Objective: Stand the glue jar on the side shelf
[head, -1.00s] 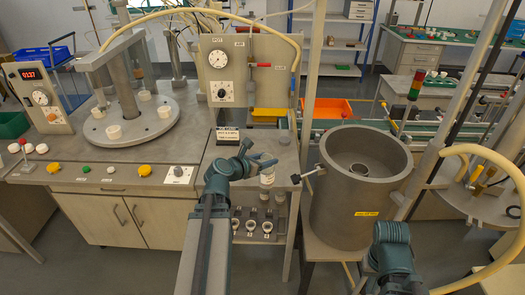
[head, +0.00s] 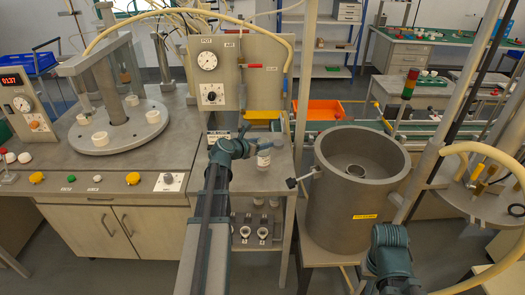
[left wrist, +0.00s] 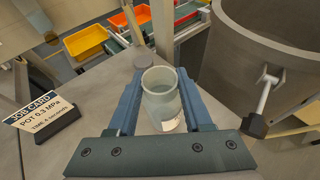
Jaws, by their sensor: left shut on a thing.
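The glue jar, a pale, translucent round jar with a white lower part, stands upright between the fingers of my left gripper (left wrist: 158,112) in the left wrist view. The jar (left wrist: 162,88) has its open-looking mouth towards the camera. In the head view the jar (head: 264,158) shows just right of my left gripper (head: 253,145), over the narrow grey side surface (head: 272,181). Whether its base touches that surface cannot be told. My left gripper is shut on the jar. Of my right arm only the wrist end shows at the bottom right; its fingers are out of view.
A large grey pot (head: 357,205) with a handle stands right of the jar. A job card (left wrist: 38,118) stands left of it. A grey round disc (left wrist: 121,64) lies behind it. Below is a lower shelf (head: 262,217) with several small parts. Yellow (left wrist: 85,40) and orange bins sit behind.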

